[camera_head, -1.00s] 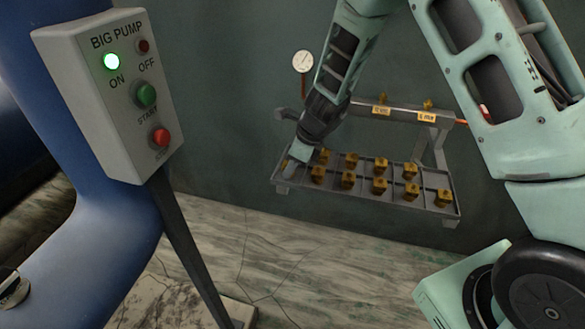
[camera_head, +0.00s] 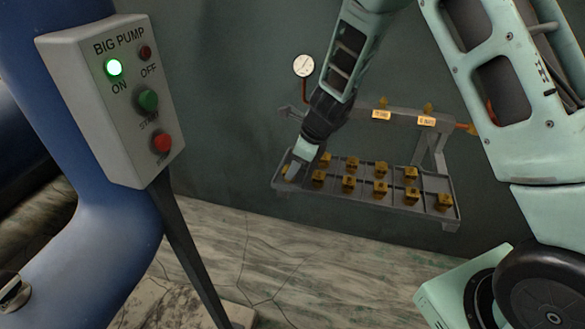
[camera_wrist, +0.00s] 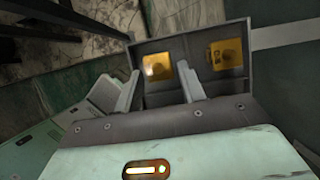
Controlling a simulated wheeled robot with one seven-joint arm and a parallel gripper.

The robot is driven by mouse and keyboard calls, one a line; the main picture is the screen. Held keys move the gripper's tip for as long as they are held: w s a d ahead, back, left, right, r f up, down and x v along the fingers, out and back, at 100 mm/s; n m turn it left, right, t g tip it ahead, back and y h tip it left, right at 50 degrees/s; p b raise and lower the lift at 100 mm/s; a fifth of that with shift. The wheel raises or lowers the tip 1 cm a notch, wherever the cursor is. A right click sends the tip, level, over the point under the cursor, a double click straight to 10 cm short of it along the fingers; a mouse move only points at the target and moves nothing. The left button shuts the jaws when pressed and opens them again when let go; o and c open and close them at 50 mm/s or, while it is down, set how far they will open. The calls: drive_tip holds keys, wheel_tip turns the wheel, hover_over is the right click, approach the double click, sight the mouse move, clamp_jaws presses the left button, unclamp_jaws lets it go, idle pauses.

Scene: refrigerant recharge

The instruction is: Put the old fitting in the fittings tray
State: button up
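The fittings tray (camera_head: 400,208) is a grey divided tray on a rack at the wall, holding several brass fittings. My gripper (camera_head: 291,173) is low at the tray's left end in the head view. In the wrist view my gripper (camera_wrist: 158,72) has its two fingers apart. One brass fitting (camera_wrist: 157,66) lies in a tray compartment in line with the gap between the fingers, with space on both sides. A second fitting (camera_wrist: 226,54) lies in the compartment to its right. I cannot tell which fitting is the old one.
A rail with brass valves and yellow labels (camera_head: 381,115) runs above the tray, with a round gauge (camera_head: 303,65) at its left. The pump control box (camera_head: 110,100) on a blue pipe (camera_head: 100,240) stands at the left. The floor in front of the tray is clear.

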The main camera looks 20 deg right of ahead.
drive_tip(key=p+v, duration=0.2)
drive_tip(key=v, duration=0.7)
drive_tip(key=s+a+r+n+g, duration=0.1)
drive_tip(key=s+a+r+n, duration=0.2)
drive_tip(key=s+a+n, duration=0.3)
drive_tip(key=s+a+r+n+g, duration=0.1)
drive_tip(key=s+a+r+n, duration=0.35)
drive_tip(key=s+n, duration=0.4)
drive_tip(key=s+r+n+h, duration=0.1)
drive_tip(key=s+n+h, duration=0.2)
drive_tip(key=s+n, duration=1.3)
drive_tip(key=shift+r+n+g, duration=0.25)
drive_tip(key=shift+n+g, duration=0.05)
drive_tip(key=shift+n, duration=0.95)
drive_tip(key=shift+d, duration=0.1)
wheel_tip(320, 180, up, 7)
drive_tip(key=p, duration=0.6)
